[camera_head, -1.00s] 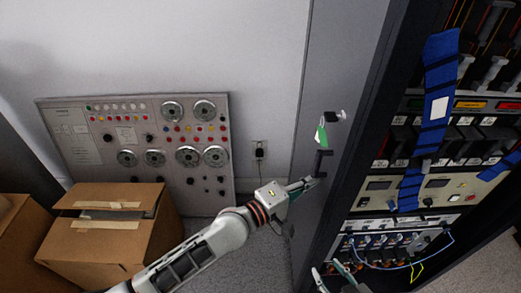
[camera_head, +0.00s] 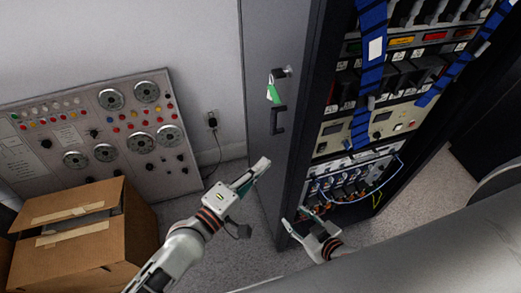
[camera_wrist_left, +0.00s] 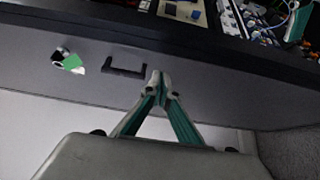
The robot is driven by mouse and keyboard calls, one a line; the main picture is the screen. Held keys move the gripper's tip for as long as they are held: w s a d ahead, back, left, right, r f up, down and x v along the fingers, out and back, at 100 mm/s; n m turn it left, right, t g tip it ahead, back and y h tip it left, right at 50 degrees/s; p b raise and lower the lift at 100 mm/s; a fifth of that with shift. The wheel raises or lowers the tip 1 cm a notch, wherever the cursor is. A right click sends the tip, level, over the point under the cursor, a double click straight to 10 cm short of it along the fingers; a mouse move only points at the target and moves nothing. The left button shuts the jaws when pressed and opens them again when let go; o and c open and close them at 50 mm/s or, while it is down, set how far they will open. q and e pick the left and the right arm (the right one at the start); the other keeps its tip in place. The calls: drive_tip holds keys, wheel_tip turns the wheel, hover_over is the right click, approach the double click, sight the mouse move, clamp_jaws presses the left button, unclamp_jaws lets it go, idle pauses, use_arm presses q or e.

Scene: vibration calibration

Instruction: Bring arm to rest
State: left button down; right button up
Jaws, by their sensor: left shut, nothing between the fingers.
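My left gripper (camera_head: 264,163) is shut and empty, in front of the grey cabinet door and below its black handle (camera_head: 278,120). In the left wrist view its fingertips (camera_wrist_left: 158,80) meet, with the handle (camera_wrist_left: 125,70) apart from them, up and to the left. My right gripper (camera_head: 294,217) is lower, by the foot of the rack; its two fingers are spread with nothing seen between them.
The cabinet door (camera_head: 262,40) has a lock with a green tag (camera_head: 273,94). An open equipment rack (camera_head: 372,150) with cables is to its right. A control panel (camera_head: 110,140) leans on the wall, and a cardboard box (camera_head: 125,235) stands at lower left. Grey floor (camera_head: 265,262) shows between.

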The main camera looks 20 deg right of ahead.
use_arm(q)
drive_tip(key=shift+s+a, duration=0.15)
drive_tip(key=shift+s, duration=0.5)
drive_tip(key=s+a+f+m+y, duration=0.2)
drive_tip(key=a+f, duration=0.5)
drive_tip(key=a, duration=0.4)
drive_tip(key=s+a+f+m+y, duration=0.2)
drive_tip(key=a+f+m+y, duration=0.3)
drive_tip(key=a, duration=0.6)
drive_tip(key=s+a+f+m+y, duration=0.3)
drive_tip(key=a+f+m+y, duration=0.1)
drive_tip(key=a+f, duration=0.5)
drive_tip(key=shift+a+f+t+y, duration=0.2)
drive_tip(key=shift+a+t+y, duration=0.2)
drive_tip(key=shift+a+y, duration=0.6)
